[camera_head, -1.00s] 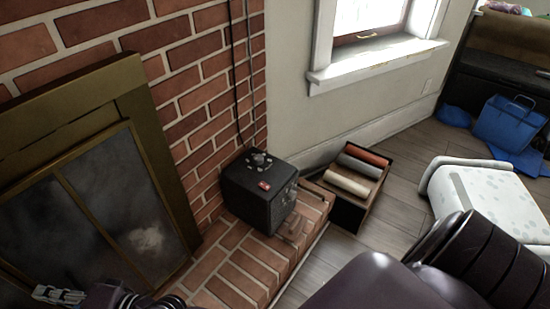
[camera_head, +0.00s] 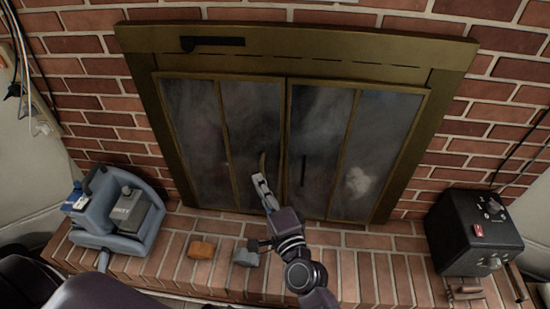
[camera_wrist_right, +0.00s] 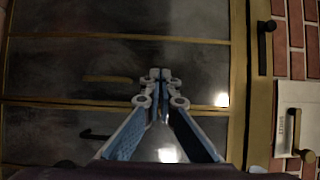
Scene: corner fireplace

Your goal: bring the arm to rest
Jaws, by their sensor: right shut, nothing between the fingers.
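My right gripper (camera_head: 261,184) reaches up from the bottom middle of the head view, in front of the closed glass doors of the fireplace (camera_head: 385,31). Its fingers are together and hold nothing. The right wrist view shows the same shut fingers (camera_wrist_right: 160,76), with the dark glass and brass frame behind them. I cannot tell whether the fingertips touch the door. My left gripper is not in view.
On the brick hearth (camera_head: 345,262), a blue-grey machine (camera_head: 95,222) stands at the left and a black box with knobs (camera_head: 470,235) at the right. An orange block (camera_head: 202,250) and a grey block (camera_head: 245,256) lie near my right arm.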

